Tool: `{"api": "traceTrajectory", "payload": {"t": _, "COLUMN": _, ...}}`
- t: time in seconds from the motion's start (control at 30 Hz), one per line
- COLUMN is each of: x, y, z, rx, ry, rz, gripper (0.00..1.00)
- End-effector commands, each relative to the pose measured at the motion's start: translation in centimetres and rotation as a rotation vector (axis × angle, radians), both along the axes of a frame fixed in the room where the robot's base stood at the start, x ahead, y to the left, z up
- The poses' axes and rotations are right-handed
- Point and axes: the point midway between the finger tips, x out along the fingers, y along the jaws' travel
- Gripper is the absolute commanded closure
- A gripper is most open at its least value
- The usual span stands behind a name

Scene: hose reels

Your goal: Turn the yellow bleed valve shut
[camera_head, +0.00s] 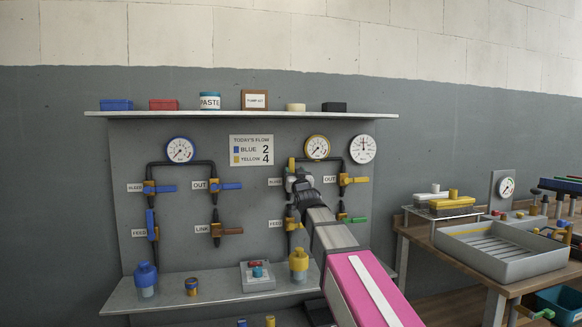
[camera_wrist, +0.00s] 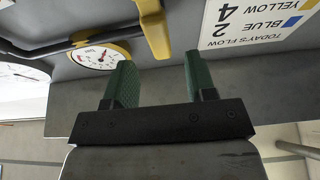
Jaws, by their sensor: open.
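The yellow bleed valve's handle (camera_head: 291,164) stands upright on the yellow line, just above my gripper (camera_head: 298,180) in the head view. Its label (camera_head: 276,182) is at the left. My arm and gripper hide the valve body. In the wrist view, which is upside down, the yellow handle (camera_wrist: 153,28) lies beyond the fingertips, roughly between them. My gripper (camera_wrist: 158,65) is open with two green fingers apart and nothing between them. Whether a finger touches the handle cannot be told.
The yellow-rimmed gauge (camera_head: 317,148) is close above right; it also shows in the wrist view (camera_wrist: 98,58). The yellow OUT valve (camera_head: 353,180) is to the right. A flow sign (camera_head: 251,150) and shelf (camera_head: 240,114) are above. A lower ledge (camera_head: 205,292) holds bottles.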

Motion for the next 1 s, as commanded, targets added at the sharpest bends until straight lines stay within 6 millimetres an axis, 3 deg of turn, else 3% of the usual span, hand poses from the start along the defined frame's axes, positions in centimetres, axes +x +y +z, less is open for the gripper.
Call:
{"api": "traceTrajectory", "payload": {"t": 0.1, "x": 2.5, "y": 0.7, "z": 1.0, "rx": 0.0, "ry": 0.0, "rz": 0.0, "gripper": 0.49}}
{"api": "traceTrajectory", "payload": {"t": 0.3, "x": 4.9, "y": 1.4, "z": 2.1, "rx": 0.0, "ry": 0.0, "rz": 0.0, "gripper": 0.49}}
{"api": "traceTrajectory", "payload": {"t": 0.67, "x": 5.4, "y": 1.5, "z": 2.3, "rx": 0.0, "ry": 0.001, "rz": 0.0, "gripper": 0.49}}
{"api": "traceTrajectory", "payload": {"t": 0.83, "x": 5.4, "y": 1.5, "z": 2.3, "rx": 0.0, "ry": 0.001, "rz": 0.0, "gripper": 1.0}}
{"api": "traceTrajectory", "payload": {"t": 1.0, "x": 5.4, "y": 1.5, "z": 2.3, "rx": 0.001, "ry": 0.001, "rz": -0.001, "gripper": 1.0}}
